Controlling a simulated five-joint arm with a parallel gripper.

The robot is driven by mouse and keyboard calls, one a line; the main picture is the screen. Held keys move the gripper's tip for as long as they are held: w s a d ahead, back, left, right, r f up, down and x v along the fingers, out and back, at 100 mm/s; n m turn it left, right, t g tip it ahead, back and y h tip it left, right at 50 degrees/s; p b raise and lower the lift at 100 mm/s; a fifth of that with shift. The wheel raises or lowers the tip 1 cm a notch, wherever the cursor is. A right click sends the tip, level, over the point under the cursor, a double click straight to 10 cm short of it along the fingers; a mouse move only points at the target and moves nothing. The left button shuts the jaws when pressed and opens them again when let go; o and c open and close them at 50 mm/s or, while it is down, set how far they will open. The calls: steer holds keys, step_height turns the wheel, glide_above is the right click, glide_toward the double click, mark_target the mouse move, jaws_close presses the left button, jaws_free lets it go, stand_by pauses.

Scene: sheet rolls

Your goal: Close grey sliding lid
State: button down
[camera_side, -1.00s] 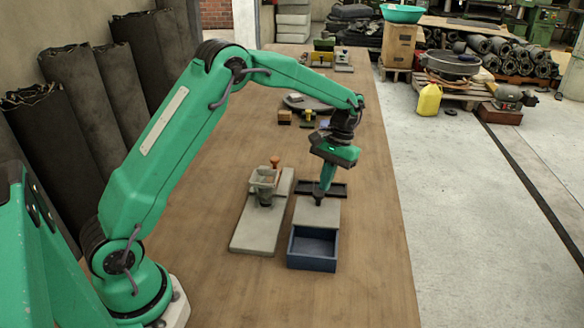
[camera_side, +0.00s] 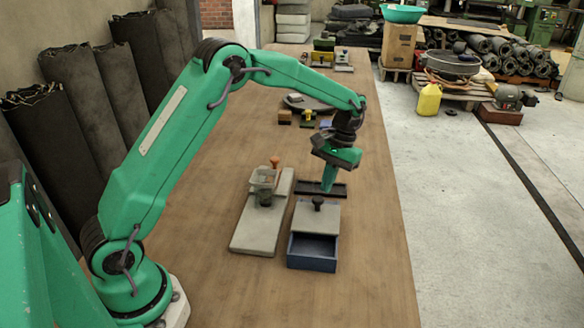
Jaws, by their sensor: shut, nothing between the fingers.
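The grey sliding lid (camera_side: 314,218) covers the far part of the blue box (camera_side: 312,265). The near part of the box is open, and its inside shows. A small dark knob (camera_side: 318,203) stands on the lid. My gripper (camera_side: 327,188) is shut and empty, pointing down just behind the knob. I cannot tell whether its tip touches the knob or the lid.
A dark shallow tray (camera_side: 338,190) lies behind the box.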

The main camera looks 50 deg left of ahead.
steer(key=w+a+r, duration=0.1)
steer(key=w+r, duration=0.4)
steer(key=r, duration=0.5)
steer(key=shift+w+a, duration=0.25)
steer(key=shift+a, duration=0.15)
steer(key=shift+s+r+t, duration=0.1)
steer(key=shift+s+t, duration=0.2)
steer(key=shift+t, duration=0.1)
steer(key=shift+f, duration=0.2)
steer(key=s+d+f, duration=0.2)
steer(key=s+f, duration=0.3)
steer(key=f, duration=0.5)
steer(key=shift+s, duration=0.4)
stand_by(0.5)
steer(key=shift+s, duration=0.1)
